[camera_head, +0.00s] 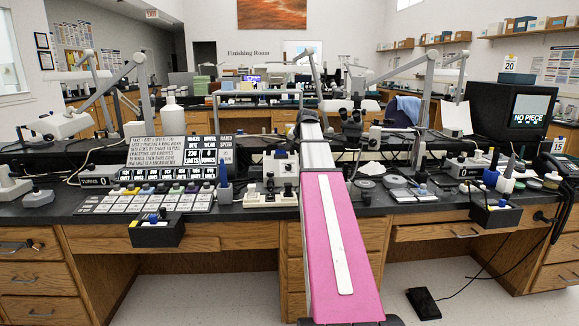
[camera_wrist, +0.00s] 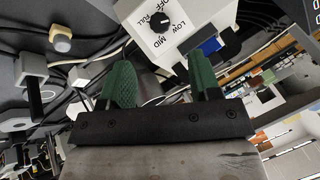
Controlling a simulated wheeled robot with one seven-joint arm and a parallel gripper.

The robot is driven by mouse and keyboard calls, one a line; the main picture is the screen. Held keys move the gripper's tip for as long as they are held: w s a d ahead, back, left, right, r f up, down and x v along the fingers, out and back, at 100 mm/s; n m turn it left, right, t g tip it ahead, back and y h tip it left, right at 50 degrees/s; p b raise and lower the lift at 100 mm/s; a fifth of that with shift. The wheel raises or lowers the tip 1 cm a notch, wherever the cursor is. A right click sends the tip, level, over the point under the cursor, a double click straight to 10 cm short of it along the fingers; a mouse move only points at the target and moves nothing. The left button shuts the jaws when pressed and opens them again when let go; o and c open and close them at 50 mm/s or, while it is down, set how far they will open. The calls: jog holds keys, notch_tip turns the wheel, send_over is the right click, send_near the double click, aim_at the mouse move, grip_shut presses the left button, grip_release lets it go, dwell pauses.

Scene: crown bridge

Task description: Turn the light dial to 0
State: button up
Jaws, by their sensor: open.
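A black round dial (camera_wrist: 160,22) sits on a white box (camera_wrist: 196,18) in the wrist view. Labels around it read OFF, FULL, LOW and MID; I see no 0 among them. I cannot tell surely which label its pointer faces. My gripper (camera_wrist: 162,82) is open and empty, its two green ribbed fingers apart and pointing toward the box. The dial appears beyond the gap between the fingertips, with no contact visible. In the head view my arm stretches over the bench, and I cannot clearly make out the gripper or this dial.
The bench (camera_head: 60,209) is crowded with small devices. A row of labelled boxes (camera_head: 150,203) stands left of my arm, and a black monitor (camera_head: 512,108) reading NO PIECE stands at the right. A blue block (camera_wrist: 208,46) shows beside the white box. Cables run at the wrist view's left.

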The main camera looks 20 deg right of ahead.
aim_at(289, 166)
jog(key=w+f+m+t, duration=0.1)
jog(key=f+m, duration=0.1)
jog(key=f, duration=0.1)
jog(key=w+f+m+t+y, duration=0.1)
jog(key=w+f+m, duration=0.1)
jog(key=f+m, duration=0.1)
jog(key=w+f+m, duration=0.2)
jog(key=f, duration=0.1)
jog(key=shift+a+t, duration=0.25)
jog(key=shift+t, duration=0.15)
jog(key=shift+c, duration=0.3)
jog(key=c, duration=0.9)
